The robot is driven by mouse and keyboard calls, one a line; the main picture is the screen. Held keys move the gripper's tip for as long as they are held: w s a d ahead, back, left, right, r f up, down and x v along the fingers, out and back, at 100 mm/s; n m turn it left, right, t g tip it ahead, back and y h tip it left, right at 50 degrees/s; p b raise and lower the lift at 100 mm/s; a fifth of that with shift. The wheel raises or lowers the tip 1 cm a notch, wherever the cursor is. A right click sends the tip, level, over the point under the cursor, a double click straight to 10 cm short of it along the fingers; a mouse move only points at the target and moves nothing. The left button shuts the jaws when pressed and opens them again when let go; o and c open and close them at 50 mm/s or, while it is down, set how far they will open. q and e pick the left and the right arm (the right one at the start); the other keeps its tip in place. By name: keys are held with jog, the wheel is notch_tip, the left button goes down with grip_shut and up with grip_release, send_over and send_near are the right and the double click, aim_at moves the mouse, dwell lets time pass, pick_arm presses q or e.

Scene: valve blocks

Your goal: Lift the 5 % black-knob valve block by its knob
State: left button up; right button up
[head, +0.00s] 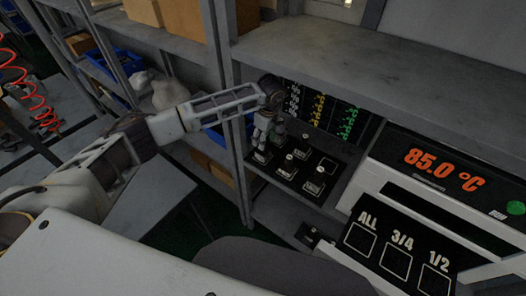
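Several small valve blocks sit on a black tray (268,172) on the shelf at the centre. One block (262,157) is at the tray's left, one (287,169) is in the middle, and one (314,186) is at the front right. Their labels and knob colours are too small to read, so I cannot tell which is the 5 % black-knob one. My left gripper (268,132) points down over the tray's back left, close above the left block. Whether its fingers are apart or touch a knob is unclear. My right gripper is not in view.
A shelf board (380,55) hangs above the tray, with an upright post (240,150) left of it. Rows of coloured fittings (318,108) stand behind. A white device (440,175) reading 85.0 °C stands at right, with a panel marked ALL, 3/4, 1/2.

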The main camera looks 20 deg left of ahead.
pick_arm(q)
jog(key=shift+a+f+p, duration=0.15)
jog(key=shift+f+p, duration=0.2)
jog(key=shift+f, duration=0.7)
jog(key=shift+a+f+p, duration=0.1)
jog(key=shift+f+p, duration=0.2)
jog(key=shift+f, duration=0.75)
grip_shut()
